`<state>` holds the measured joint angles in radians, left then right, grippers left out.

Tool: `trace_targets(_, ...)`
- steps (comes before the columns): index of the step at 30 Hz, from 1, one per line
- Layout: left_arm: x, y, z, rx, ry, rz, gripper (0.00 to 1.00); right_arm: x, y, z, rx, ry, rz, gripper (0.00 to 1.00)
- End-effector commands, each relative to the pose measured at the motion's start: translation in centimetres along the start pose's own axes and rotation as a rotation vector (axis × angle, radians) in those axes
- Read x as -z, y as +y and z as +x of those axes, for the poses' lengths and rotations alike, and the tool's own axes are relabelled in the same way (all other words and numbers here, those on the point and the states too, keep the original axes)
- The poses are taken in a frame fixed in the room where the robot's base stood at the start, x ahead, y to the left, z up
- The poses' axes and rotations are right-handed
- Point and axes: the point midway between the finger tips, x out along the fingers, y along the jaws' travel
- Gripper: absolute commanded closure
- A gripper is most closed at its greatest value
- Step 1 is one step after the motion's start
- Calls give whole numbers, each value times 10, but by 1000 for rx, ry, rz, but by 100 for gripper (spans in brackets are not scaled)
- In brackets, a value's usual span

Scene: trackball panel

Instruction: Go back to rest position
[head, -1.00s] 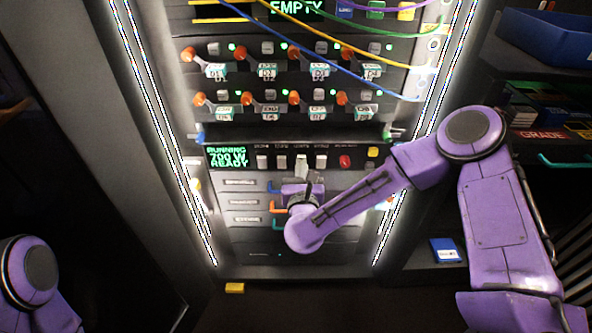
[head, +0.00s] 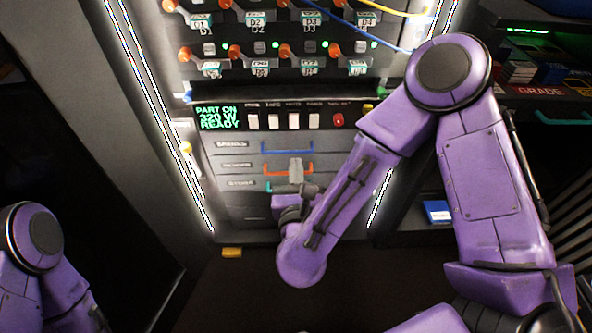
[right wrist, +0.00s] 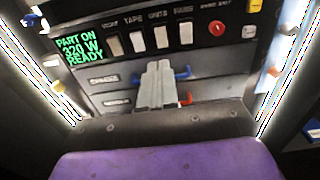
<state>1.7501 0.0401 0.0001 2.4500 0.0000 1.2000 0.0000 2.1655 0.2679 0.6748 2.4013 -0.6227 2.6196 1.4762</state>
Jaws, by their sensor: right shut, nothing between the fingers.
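My right gripper (head: 296,168) is shut and empty. It is in front of the drawers in the lower part of the rack, below the row of white switches (head: 293,121), and shows no hold on any of them. In the right wrist view its closed grey fingers (right wrist: 156,84) point up at the panel and cover part of a drawer front and blue handle (right wrist: 184,73). The display (head: 219,118) reads PART ON, 320 W, READY. My left gripper is out of view; only part of my left arm shows at the lower left.
A red button (head: 337,120) is right of the switches. Blue (head: 287,148) and orange drawer handles stick out near my right gripper. Orange-knobbed levers (head: 235,54) and cables are above. Shelves stand at right.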

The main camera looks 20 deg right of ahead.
Motion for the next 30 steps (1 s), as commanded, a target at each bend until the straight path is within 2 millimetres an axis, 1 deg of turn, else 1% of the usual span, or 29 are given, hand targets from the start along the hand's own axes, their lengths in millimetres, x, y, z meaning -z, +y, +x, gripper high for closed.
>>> trace_targets(14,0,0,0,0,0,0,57,0,1,0,-2,1,-5,100)
trace_targets(16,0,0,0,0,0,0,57,0,4,0,-15,-1,-65,100)
trace_targets(17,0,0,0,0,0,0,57,0,8,0,-37,-3,-129,100)
trace_targets(19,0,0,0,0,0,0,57,5,23,-2,-128,-4,-402,100)
trace_targets(20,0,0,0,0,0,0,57,13,28,-2,-179,-3,-575,100)
trace_targets(21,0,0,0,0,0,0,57,34,31,-4,-263,4,-852,100)
trace_targets(23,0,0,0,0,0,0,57,84,25,-14,-429,37,-1290,100)
trace_targets(24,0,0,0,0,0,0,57,119,14,-25,-554,61,-1543,100)
trace_targets(26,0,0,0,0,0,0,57,165,-7,-43,-739,90,-1834,100)
trace_targets(27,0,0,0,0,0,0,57,192,-24,-57,-862,110,-1985,100)
trace_targets(29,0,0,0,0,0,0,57,224,-52,-77,-1038,135,-2158,100)
trace_targets(30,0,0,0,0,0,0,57,241,-70,-90,-1146,153,-2242,100)
